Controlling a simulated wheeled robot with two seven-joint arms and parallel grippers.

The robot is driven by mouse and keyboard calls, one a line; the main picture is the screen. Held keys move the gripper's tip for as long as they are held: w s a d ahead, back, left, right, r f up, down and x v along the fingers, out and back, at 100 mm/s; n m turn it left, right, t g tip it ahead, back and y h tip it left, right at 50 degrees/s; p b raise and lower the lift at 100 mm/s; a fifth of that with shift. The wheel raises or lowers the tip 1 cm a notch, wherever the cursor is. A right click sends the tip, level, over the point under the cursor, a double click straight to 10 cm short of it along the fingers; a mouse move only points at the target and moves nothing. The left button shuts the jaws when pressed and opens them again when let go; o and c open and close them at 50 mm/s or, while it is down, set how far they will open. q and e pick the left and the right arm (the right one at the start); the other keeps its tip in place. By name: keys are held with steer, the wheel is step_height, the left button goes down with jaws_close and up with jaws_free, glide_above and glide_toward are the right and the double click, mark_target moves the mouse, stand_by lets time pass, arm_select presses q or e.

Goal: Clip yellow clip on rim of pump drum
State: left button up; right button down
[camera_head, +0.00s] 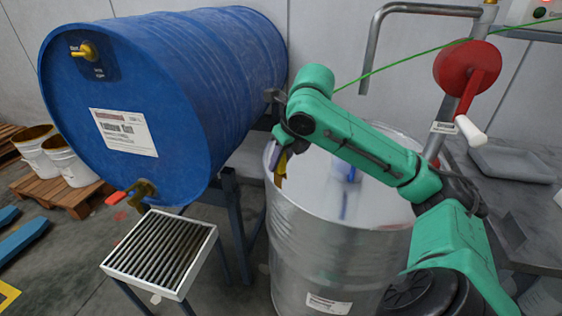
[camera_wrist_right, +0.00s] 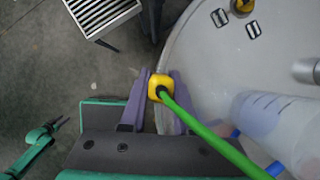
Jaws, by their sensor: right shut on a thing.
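The pump drum (camera_head: 322,250) is a silver metal drum with a pale top, standing in the middle of the head view. Its curved edge also shows in the wrist view (camera_wrist_right: 185,35). My right gripper (camera_head: 281,155) is over the drum's left rim, its purple fingers (camera_wrist_right: 160,92) shut on the yellow clip (camera_wrist_right: 160,84). A green cable runs from the clip. The clip (camera_head: 280,169) overlaps the rim in both views; I cannot tell whether it touches. What seems my left arm's end (camera_wrist_right: 48,130) is small at the wrist view's left; its jaws are unclear.
A large blue drum (camera_head: 220,60) with a brass tap lies on a stand at left, above a slatted grate (camera_head: 160,250). A red crank wheel (camera_head: 465,68) with a white handle and a bent pipe (camera_head: 372,55) rise behind the pump drum. A grey bench (camera_head: 500,190) is at right.

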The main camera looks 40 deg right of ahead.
mark_target(282, 173)
stand_by(0.3)
steer(key=shift+f+b, duration=0.5)
steer(key=shift+f, duration=0.05)
steer(key=shift+f+b, duration=1.3)
steer(key=shift+f, duration=0.3)
steer(key=shift+s, duration=0.1)
steer(key=shift+r+p, duration=2.2)
steer(key=shift+p, duration=0.15)
steer(key=shift+f, duration=0.15)
steer(key=shift+f+b, duration=0.45)
